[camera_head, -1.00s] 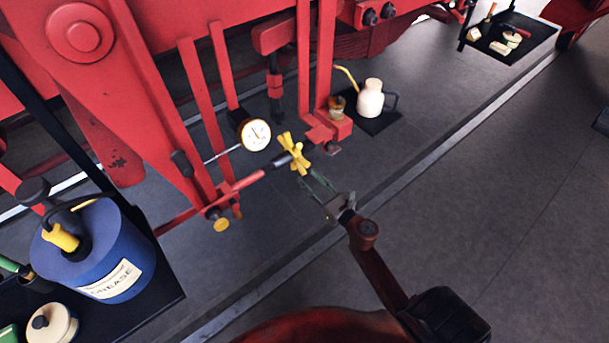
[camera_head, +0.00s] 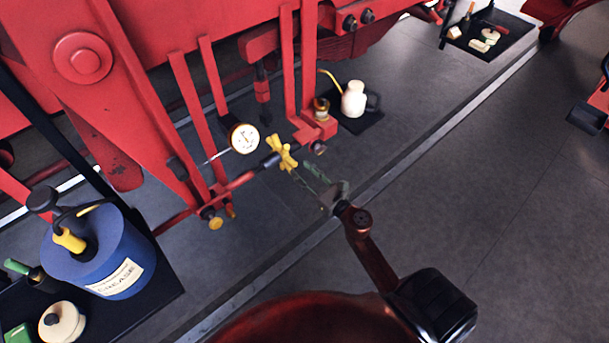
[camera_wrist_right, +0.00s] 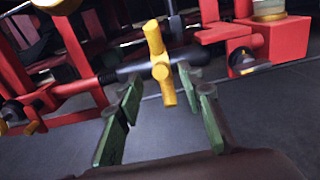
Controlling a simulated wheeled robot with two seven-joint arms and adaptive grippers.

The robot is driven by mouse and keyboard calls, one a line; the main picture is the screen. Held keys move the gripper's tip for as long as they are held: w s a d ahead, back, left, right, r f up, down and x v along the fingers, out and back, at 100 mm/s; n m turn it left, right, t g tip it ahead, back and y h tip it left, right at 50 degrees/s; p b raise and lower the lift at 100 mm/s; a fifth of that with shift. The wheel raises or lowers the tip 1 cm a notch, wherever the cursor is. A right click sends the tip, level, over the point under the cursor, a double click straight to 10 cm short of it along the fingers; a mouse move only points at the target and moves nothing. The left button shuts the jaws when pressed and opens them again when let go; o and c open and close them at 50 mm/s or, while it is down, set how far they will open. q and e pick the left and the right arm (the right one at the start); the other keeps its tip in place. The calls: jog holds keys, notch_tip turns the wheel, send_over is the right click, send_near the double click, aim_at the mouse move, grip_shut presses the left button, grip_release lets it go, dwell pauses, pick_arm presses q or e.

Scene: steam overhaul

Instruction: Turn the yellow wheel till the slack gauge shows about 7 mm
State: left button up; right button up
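The yellow wheel (camera_head: 281,153) is a small hub with stubby spokes on the end of a dark and red rod, under the red frame. In the right wrist view the yellow wheel (camera_wrist_right: 158,62) is upright ahead of the fingers, one spoke reaching down between them in the picture. The slack gauge (camera_head: 244,138) is a round white dial left of the wheel; its reading is too small to tell. My right gripper (camera_head: 306,175) is just below and right of the wheel. Its green fingers (camera_wrist_right: 162,84) are apart, with no clear contact on the wheel. My left gripper is out of view.
Red frame bars (camera_head: 200,120) stand close around the wheel and gauge. A white oil can (camera_head: 353,100) stands on a dark mat behind. A blue grease drum (camera_head: 98,252) stands at the lower left. The grey floor (camera_head: 470,170) at the right is mostly clear.

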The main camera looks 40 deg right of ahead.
aim_at(293, 163)
jog(key=shift+w+a+f, duration=0.15)
jog(key=shift+w, duration=1.25)
jog(key=shift+w+a+f, duration=0.1)
jog(key=shift+w, duration=1.3)
jog(key=shift+c, duration=0.2)
grip_shut()
jog(key=shift+s+f+b, duration=0.1)
jog(key=shift+f+b, duration=1.1)
jog(key=shift+f, duration=0.3)
